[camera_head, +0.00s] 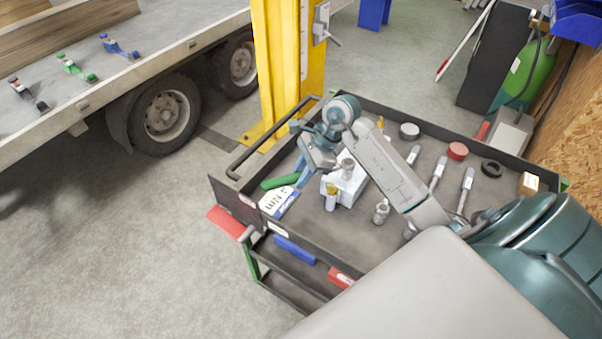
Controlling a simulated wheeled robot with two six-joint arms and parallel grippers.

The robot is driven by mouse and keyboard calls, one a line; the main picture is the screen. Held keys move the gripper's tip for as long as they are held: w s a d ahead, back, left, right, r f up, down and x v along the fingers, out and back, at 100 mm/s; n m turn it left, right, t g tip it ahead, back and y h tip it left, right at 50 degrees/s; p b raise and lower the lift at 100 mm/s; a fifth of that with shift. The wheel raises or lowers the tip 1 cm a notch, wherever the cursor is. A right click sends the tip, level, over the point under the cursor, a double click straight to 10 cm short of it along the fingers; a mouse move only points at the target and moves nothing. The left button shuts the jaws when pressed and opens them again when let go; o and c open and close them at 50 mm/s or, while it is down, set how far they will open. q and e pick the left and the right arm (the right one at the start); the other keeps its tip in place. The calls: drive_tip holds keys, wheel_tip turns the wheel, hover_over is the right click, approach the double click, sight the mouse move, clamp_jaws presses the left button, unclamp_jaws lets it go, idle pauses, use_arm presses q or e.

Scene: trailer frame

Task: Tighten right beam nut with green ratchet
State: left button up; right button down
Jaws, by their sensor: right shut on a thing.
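My right gripper (318,156) is low over the left part of the tool cart's top tray, pointing down, and is shut. The green ratchet (279,182) shows as a green handle at its left, near the tray's left wall; its other end is hidden by the gripper, which appears to hold it there. A blue handle (304,178) lies close beside it. I cannot make out the right beam nut. My left gripper is not in view.
The cart tray (410,235) holds a pale block (347,187), a brass cylinder (331,198), a silver socket (381,211) and several grey tools. A yellow post (283,70) stands behind. The trailer (150,75) with colored clamps is left; floor between is clear.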

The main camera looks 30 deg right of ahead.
drive_tip(key=c, duration=1.8)
unclamp_jaws()
clamp_jaws()
drive_tip(key=shift+w+d+f+m+b, duration=0.1)
drive_tip(key=shift+w+d+m+b, duration=0.1)
drive_tip(key=shift+w+m+b, duration=0.35)
drive_tip(key=shift+w+d+m+t, duration=0.15)
drive_tip(key=shift+w+m+t, duration=0.2)
drive_tip(key=shift+w+t, duration=0.05)
